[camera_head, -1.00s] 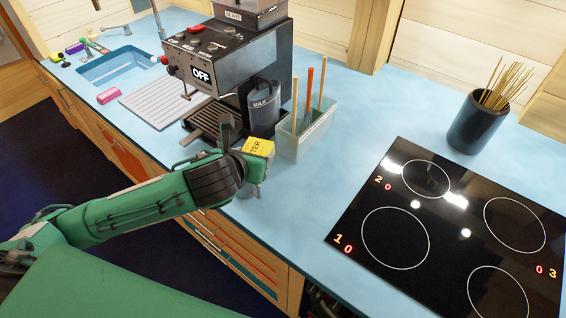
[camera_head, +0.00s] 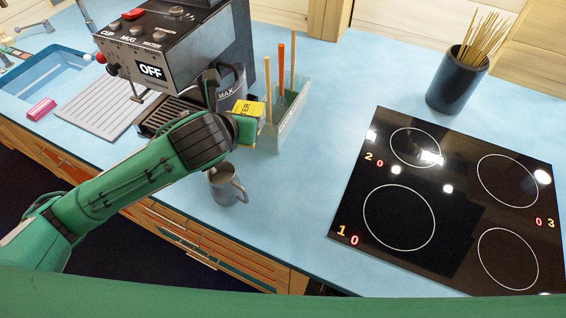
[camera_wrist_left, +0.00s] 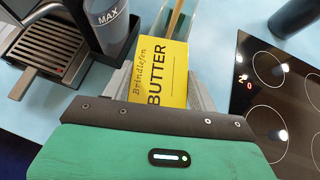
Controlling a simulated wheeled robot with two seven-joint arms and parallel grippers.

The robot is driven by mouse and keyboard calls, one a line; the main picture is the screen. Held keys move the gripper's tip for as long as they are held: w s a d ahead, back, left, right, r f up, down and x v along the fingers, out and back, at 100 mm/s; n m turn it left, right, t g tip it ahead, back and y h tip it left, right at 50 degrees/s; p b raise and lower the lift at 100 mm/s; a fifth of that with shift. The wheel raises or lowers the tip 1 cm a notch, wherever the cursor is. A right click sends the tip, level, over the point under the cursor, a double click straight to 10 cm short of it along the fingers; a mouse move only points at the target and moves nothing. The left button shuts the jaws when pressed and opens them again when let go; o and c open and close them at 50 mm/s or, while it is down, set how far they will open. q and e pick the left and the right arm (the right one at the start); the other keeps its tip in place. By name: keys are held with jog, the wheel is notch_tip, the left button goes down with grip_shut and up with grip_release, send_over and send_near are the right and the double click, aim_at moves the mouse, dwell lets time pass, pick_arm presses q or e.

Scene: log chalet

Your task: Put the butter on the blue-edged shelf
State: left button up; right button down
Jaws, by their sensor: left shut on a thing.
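The butter is a yellow box (camera_wrist_left: 160,75) with "BUTTER" printed on it, seen in the left wrist view. It also shows in the head view (camera_head: 249,109), partly hidden by my left arm. My left gripper (camera_head: 245,122) is shut on the butter and holds it over the counter, in front of the utensil holder. Its fingers show only in part beside the box in the left wrist view. The blue-edged shelf is not visible in these frames. My right gripper is not in view.
A coffee machine (camera_head: 185,50) stands behind my left arm. A utensil holder (camera_head: 286,115) is close to the butter. A grey mug (camera_head: 226,184) stands nearer the counter edge. A black cooktop (camera_head: 450,205) and a dark skewer pot (camera_head: 455,85) are to the right. Blue counter (camera_head: 310,180) between is clear.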

pick_arm(q)
jog(key=d+r+m+h+b, duration=0.1)
jog(key=d+m+h+b, duration=0.15)
jog(key=d, duration=0.75)
jog(key=f, duration=1.2)
jog(key=f+p, duration=0.1)
jog(key=f, duration=0.6)
jog(key=shift+w+d, duration=0.2)
jog(key=shift+w, duration=0.15)
jog(key=shift+f, duration=0.3)
jog(key=shift+f, duration=0.1)
jog(key=o, duration=1.3)
jog(key=shift+c, duration=0.2)
jog(key=shift+g, duration=0.3)
